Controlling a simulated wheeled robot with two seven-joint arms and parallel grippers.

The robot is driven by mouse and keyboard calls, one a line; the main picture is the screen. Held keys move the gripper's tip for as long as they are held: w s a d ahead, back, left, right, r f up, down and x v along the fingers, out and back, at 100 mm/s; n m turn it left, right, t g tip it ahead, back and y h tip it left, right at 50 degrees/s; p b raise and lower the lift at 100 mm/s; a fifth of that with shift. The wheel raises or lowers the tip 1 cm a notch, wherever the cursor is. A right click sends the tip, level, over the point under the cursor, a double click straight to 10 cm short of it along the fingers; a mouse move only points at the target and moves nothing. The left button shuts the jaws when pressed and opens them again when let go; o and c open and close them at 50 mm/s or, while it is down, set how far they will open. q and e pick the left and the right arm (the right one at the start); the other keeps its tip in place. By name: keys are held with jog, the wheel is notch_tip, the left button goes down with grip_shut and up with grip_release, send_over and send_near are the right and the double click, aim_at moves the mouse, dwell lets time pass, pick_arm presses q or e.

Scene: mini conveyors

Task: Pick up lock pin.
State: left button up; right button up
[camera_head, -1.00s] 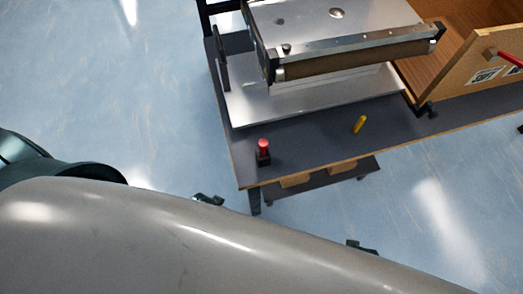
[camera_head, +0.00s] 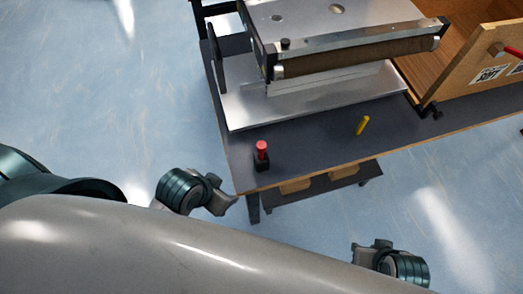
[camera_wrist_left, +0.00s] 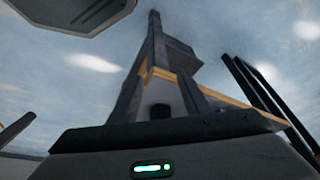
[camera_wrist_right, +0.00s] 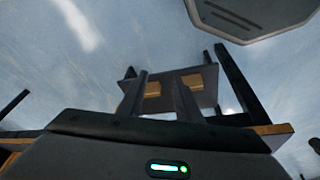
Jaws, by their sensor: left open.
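A small red-topped piece (camera_head: 262,150) stands upright in a black block near the table's front left corner. A small yellow piece (camera_head: 362,126) sits further right on the table. I cannot tell for certain which is the lock pin. My left gripper (camera_head: 225,203) is below and left of that corner, apart from both pieces. In the left wrist view its two fingers (camera_wrist_left: 160,98) are spread with nothing between them. My right gripper (camera_head: 362,253) is at the lower right, beyond the table's front edge. In the right wrist view its fingers (camera_wrist_right: 159,97) are also apart and empty.
A dark table (camera_head: 310,150) with a wooden edge carries a metal roller conveyor (camera_head: 350,30) on a bright plate (camera_head: 240,112). A wooden box (camera_head: 470,60) stands at the right. A lower shelf (camera_head: 335,178) shows under the front edge. The floor around is clear.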

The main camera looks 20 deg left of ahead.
pick_arm(q)
jog(key=w+d+r+m+g+h, duration=0.1)
jog(key=w+d+r+m+h, duration=0.1)
jog(key=w+d+r+m, duration=0.6)
jog(key=w+d+r+m+h, duration=0.3)
jog(key=d+r+m, duration=0.2)
jog(key=d+m, duration=0.45)
notch_tip(320, 180, up, 8)
jog(key=m+g+y, duration=0.3)
jog(key=m+y, duration=0.3)
jog(key=m, duration=0.9)
send_over(261, 145)
jog(key=shift+a+f, duration=0.1)
pick_arm(e)
notch_tip(261, 145, down, 32)
jog(key=a+t, duration=0.1)
jog(key=a, duration=0.1)
jog(key=shift+w+a+r+y, duration=0.15)
jog(key=shift+a+r+y, duration=0.15)
jog(key=shift+y, duration=0.1)
pick_arm(q)
jog(key=shift+f, duration=0.1)
notch_tip(261, 145, down, 12)
pick_arm(e)
jog(key=shift+a, duration=0.1)
jog(key=shift+w, duration=0.15)
